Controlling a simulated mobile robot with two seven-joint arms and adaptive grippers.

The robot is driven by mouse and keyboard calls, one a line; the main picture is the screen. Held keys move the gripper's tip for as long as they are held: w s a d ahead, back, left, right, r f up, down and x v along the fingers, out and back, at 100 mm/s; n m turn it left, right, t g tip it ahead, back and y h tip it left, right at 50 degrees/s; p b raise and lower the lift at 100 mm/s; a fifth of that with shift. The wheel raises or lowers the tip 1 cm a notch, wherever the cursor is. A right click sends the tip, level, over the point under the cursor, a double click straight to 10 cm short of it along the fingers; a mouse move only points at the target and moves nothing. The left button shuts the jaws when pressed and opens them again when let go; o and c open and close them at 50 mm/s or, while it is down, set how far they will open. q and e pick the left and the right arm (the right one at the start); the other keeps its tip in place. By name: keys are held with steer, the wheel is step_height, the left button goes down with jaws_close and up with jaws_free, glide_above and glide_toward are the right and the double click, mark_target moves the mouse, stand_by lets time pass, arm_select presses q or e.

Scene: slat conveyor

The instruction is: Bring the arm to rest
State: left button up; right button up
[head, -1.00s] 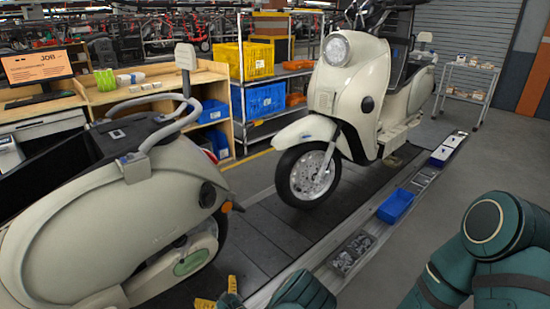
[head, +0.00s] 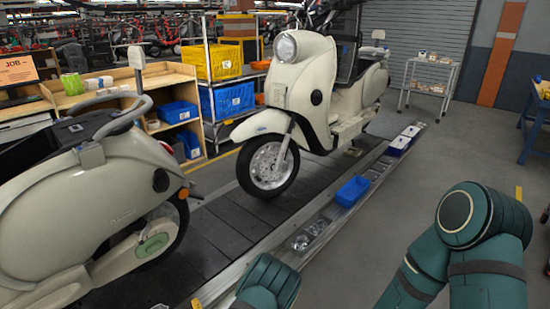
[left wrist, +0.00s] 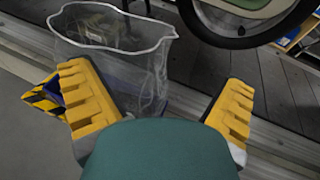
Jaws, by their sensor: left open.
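In the left wrist view my left gripper (left wrist: 158,75) is open, its two yellow fingers wide apart with nothing held between them. A clear, mesh-like bin (left wrist: 150,65) with a pale rim lies beyond and between the fingers; I cannot tell whether a finger touches it. In the head view a small yellow tip shows at the bottom edge, and a teal arm part of mine (head: 268,284) is at bottom centre. My other teal arm (head: 470,240) is bent at the lower right; its gripper is out of view.
A cream scooter (head: 315,95) stands on the slat conveyor (head: 230,230), another (head: 90,215) at left. A blue bin (head: 352,191) sits on the conveyor's side rail. Hazard-striped material (left wrist: 42,98) is beside the left finger. Floor (head: 440,150) at right is clear, before a blue bench (head: 535,135).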

arm_select(q)
steer(key=s+d+f+n+g+h, duration=0.1)
steer(key=s+f+n+g+h, duration=0.3)
steer(key=s, duration=0.4)
steer(key=s+d+f+n+g+h, duration=0.1)
steer(key=s+f+n+g+h, duration=0.1)
steer(key=s+n+g, duration=0.4)
steer(key=s+d+n+h, duration=0.3)
steer(key=s+d+h, duration=0.3)
steer(key=d, duration=0.2)
steer(key=w+d+r+n+t+h, duration=0.5)
steer(key=d+r+n+h, duration=0.1)
steer(key=r+n, duration=0.4)
steer(key=shift+d+n+t, duration=0.3)
steer(key=shift+d+n, duration=0.3)
steer(key=shift+d, duration=0.15)
